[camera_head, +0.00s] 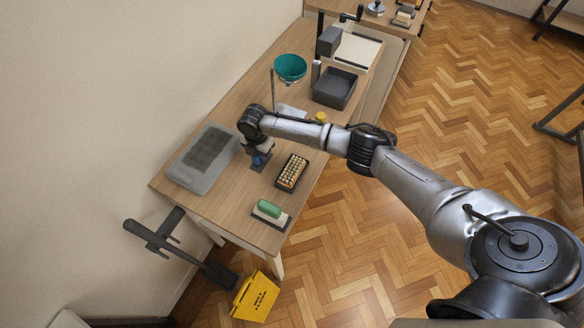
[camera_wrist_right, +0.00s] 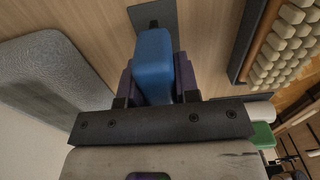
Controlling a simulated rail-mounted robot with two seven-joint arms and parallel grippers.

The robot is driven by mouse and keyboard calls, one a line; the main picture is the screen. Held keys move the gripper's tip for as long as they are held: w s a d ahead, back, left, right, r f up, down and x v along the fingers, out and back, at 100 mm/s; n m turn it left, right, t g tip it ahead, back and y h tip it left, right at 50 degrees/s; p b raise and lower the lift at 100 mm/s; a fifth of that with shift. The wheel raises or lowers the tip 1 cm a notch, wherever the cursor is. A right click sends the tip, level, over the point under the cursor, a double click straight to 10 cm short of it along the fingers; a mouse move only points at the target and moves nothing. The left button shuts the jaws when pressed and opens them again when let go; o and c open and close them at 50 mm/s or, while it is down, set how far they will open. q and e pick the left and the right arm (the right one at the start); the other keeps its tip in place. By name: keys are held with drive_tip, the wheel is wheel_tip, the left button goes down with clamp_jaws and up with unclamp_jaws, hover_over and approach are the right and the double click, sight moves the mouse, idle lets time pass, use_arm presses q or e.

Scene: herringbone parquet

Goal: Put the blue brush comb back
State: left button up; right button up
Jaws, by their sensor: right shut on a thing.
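The blue brush comb (camera_wrist_right: 153,62) is between the purple fingers of my right gripper (camera_wrist_right: 154,75), which is shut on it. In the head view the gripper (camera_head: 259,159) points down low over the wooden table, and a little of the blue comb (camera_head: 258,161) shows. A dark grey pad (camera_wrist_right: 152,17) lies just beyond the comb in the wrist view. I cannot tell whether the comb touches the pad. My left gripper is not in view.
A grey textured tray (camera_head: 186,178) is left of the gripper. A dark tray of pale blocks (camera_head: 303,160) is on its right. A green-topped block (camera_head: 269,208) sits near the front edge. A teal bowl (camera_head: 290,67) and dark bin (camera_head: 335,88) stand farther back.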

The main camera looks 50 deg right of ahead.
drive_tip(key=shift+f, duration=0.25)
drive_tip(key=o, duration=0.9)
drive_tip(key=shift+o, duration=0.4)
drive_tip(key=shift+o, duration=0.4)
drive_tip(key=shift+o, duration=1.2)
drive_tip(key=shift+r, duration=0.1)
